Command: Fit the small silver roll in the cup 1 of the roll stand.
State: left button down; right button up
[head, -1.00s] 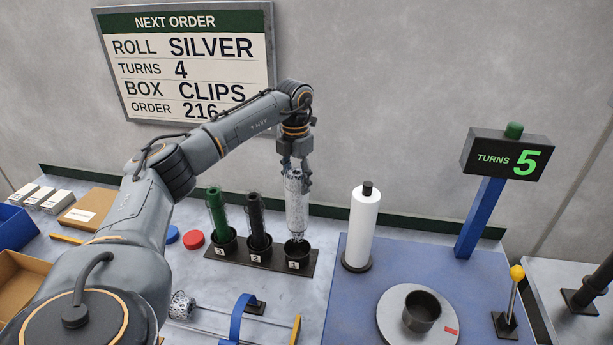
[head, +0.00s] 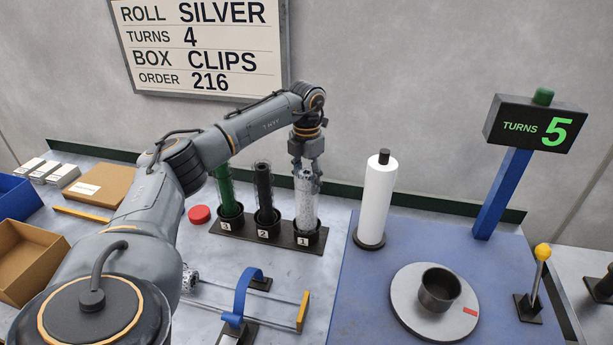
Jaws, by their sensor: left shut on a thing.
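The small silver roll (head: 305,203), a speckled grey cylinder, stands upright at the right end of the roll stand (head: 287,241). Its lower end is inside cup 1 (head: 307,236), a dark cup with a white "1" label. Whether it rests on the cup's bottom is hidden. My left gripper (head: 306,172) points down and is shut on the roll's top end. A dark roll (head: 264,188) stands in cup 2 and a green roll (head: 226,193) in cup 3, partly behind my left arm. My right gripper is not in view.
A tall white roll (head: 378,200) stands right of the stand on the blue mat. A turntable with a dark pot (head: 439,289) and a yellow-knobbed lever (head: 542,252) are farther right. A blue-banded rail frame (head: 243,293) lies in front. A red disc (head: 199,214) lies left.

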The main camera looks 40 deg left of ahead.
pick_arm(q)
jog(key=c, duration=0.5)
grip_release()
notch_tip(320, 180, up, 12)
dwell(0.7)
